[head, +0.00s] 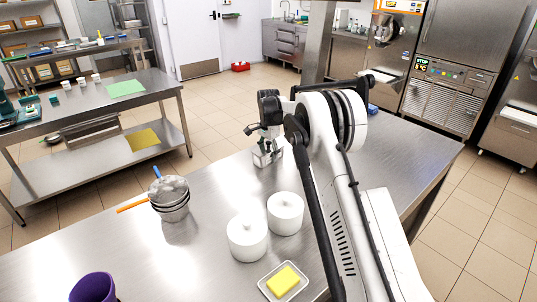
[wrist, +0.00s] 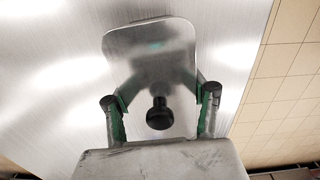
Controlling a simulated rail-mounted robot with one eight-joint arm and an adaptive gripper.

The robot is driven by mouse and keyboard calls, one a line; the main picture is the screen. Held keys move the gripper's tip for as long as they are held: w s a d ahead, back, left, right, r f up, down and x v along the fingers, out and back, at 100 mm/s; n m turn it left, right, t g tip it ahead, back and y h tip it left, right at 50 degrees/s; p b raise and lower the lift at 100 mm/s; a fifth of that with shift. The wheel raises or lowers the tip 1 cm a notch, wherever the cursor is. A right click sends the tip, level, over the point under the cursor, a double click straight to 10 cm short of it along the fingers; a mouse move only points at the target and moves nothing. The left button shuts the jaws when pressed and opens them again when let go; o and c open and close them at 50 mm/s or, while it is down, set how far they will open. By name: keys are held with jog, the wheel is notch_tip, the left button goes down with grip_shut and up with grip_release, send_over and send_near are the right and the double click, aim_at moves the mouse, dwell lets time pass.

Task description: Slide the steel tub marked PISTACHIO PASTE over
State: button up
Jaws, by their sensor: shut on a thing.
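A small steel tub (head: 264,158) stands on the steel worktop in the head view, partly hidden by my gripper (head: 266,143) above it. In the wrist view a rectangular steel lid or top with rounded corners (wrist: 150,45) shows, with a black knob (wrist: 159,113) near its lower end. I cannot read any marking, so PISTACHIO PASTE is not confirmed.
The worktop (head: 225,180) left of the tub is clear.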

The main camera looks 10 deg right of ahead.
aim_at(286, 175)
jog(key=shift+s+d+b, duration=0.55)
jog(key=shift+s+d, duration=0.2)
jog(key=shift+s, duration=1.05)
jog(key=shift+s+d+b, duration=0.55)
jog(key=shift+s+d, duration=0.2)
jog(key=shift+s, duration=1.1)
jog(key=shift+s+d+b, duration=0.55)
jog(key=shift+s+d, duration=0.2)
jog(key=shift+s, duration=1.05)
jog(key=o, duration=1.6)
notch_tip(286, 175, up, 12)
